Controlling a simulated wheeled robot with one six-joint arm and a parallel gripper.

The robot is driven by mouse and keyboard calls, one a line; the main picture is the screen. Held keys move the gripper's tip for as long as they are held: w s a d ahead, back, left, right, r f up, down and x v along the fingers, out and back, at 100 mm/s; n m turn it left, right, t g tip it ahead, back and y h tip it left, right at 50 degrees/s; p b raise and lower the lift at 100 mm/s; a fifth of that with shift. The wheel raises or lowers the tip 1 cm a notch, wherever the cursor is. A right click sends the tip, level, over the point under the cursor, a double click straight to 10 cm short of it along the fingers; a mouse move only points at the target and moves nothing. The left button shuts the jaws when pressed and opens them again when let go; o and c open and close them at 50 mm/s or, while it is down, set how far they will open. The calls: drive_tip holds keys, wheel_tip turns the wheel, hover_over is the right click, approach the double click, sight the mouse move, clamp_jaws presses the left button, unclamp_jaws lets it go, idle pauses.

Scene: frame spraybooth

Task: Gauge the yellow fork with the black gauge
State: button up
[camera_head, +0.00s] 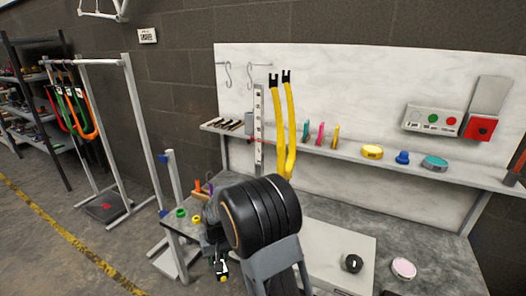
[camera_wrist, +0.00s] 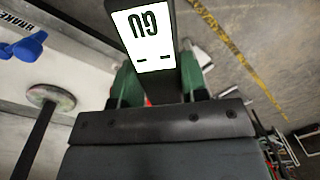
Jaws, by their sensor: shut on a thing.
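The yellow fork (camera_head: 290,120) stands upright in the head view, its two long legs pointing up with black tips. Its lower end is hidden behind my arm. In the wrist view, my gripper (camera_wrist: 158,85) has its green fingers on both sides of the black gauge (camera_wrist: 172,15) and is shut on it. The gauge has a white label with dark letters seen upside down; its far end runs out of the picture. In the head view my gripper is small and partly hidden by my arm, left of the fork. The fork is not recognisable in the wrist view.
A ledge (camera_head: 325,150) along the white back panel holds small tools, coloured pegs and round pieces. A control box (camera_head: 432,121) hangs above it. A white plate (camera_head: 335,250) and a pink disc (camera_head: 403,268) lie on the bench. A rack (camera_head: 135,110) with hanging forks stands left.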

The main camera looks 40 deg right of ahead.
drive_tip(key=d+r+m+t+p, duration=0.1)
drive_tip(key=d+r+m+p, duration=0.2)
drive_tip(key=r, duration=0.8)
drive_tip(key=s+d+r+m+t+y+p, duration=0.1)
drive_tip(key=d+r+m+t+p, duration=0.1)
drive_tip(key=d+r+p, duration=0.5)
drive_tip(key=d+r+m+t+p, duration=0.2)
drive_tip(key=d+r+m+p, duration=0.3)
drive_tip(key=r, duration=0.9)
drive_tip(key=shift+s+d+r+y+p, duration=0.35)
drive_tip(key=shift+d+p, duration=0.2)
drive_tip(key=shift+p, duration=0.65)
drive_tip(key=shift+w+d+f+p, duration=0.15)
drive_tip(key=shift+w+d, duration=0.25)
drive_tip(key=shift+d, duration=0.35)
drive_tip(key=shift+w+d+r+p, duration=0.15)
drive_tip(key=shift+w+d, duration=0.25)
drive_tip(key=shift+d, duration=0.35)
drive_tip(key=shift+w+d+f+p, duration=0.15)
drive_tip(key=shift+w+d, duration=0.25)
drive_tip(key=shift+d, duration=0.35)
drive_tip(key=shift+w+d, duration=0.45)
drive_tip(key=shift+d, duration=0.4)
drive_tip(key=shift+a, duration=0.1)
drive_tip(key=s+a+b, duration=0.2)
drive_tip(key=s+a, duration=0.1)
drive_tip(key=a, duration=0.4)
drive_tip(key=shift+s, duration=0.35)
drive_tip(key=shift+d, duration=0.1)
